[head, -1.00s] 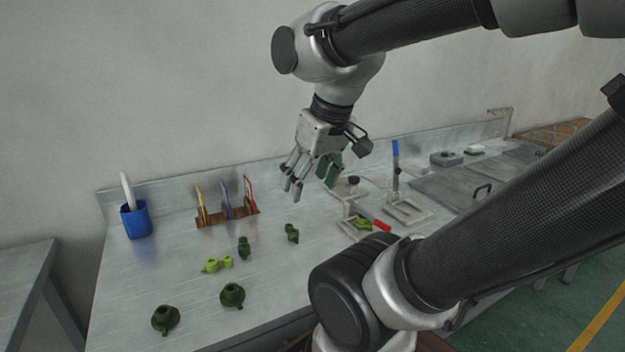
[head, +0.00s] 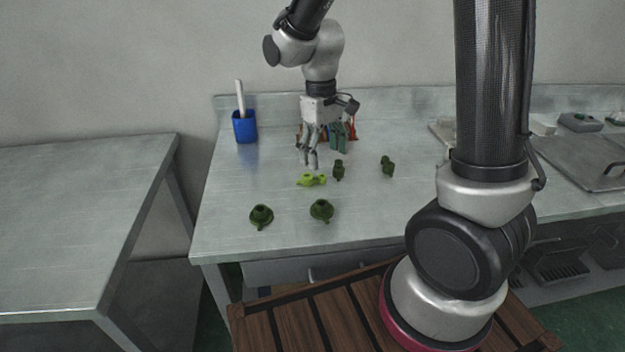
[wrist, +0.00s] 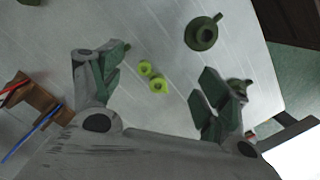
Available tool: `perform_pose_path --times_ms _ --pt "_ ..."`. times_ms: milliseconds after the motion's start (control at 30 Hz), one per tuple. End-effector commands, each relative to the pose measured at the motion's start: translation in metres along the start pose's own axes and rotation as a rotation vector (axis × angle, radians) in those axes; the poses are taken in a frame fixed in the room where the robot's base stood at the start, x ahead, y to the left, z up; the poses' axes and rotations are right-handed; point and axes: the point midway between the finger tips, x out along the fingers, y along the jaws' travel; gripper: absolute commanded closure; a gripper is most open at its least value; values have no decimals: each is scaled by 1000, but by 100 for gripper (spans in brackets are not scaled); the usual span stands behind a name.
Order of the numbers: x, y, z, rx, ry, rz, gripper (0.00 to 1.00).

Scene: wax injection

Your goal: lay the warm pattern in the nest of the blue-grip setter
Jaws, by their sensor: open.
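A bright yellow-green pattern (head: 312,180), lighter than the dark green ones around it, lies on the steel bench. In the wrist view this pattern (wrist: 152,77) shows as two round lobes between my fingers, lower down on the bench. My gripper (head: 325,150) is open and empty, pointing down above the bench just behind the pattern. Its spread fingers also frame the wrist view (wrist: 163,88).
Dark green patterns stand nearby: two in front (head: 261,216) (head: 321,210), one close right (head: 339,170), one farther right (head: 387,166). A blue cup (head: 244,127) with a white stick stands behind left. A wooden rack (wrist: 38,103) is behind my gripper. Another table (head: 80,215) is left.

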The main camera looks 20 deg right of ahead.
Motion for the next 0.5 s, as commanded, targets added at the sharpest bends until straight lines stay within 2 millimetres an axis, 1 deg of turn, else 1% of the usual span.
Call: perform_pose_path --times_ms 33,67,100,167,267,500 --pt "6 -1 -13 -15 6 1 24" --pt "6 0 -23 -21 23 2 24" --pt "1 1 -36 -31 60 5 24" --pt "-1 2 -45 -46 94 9 24" --pt "9 2 -47 -58 102 10 24" --pt "41 1 -49 -57 100 10 24"
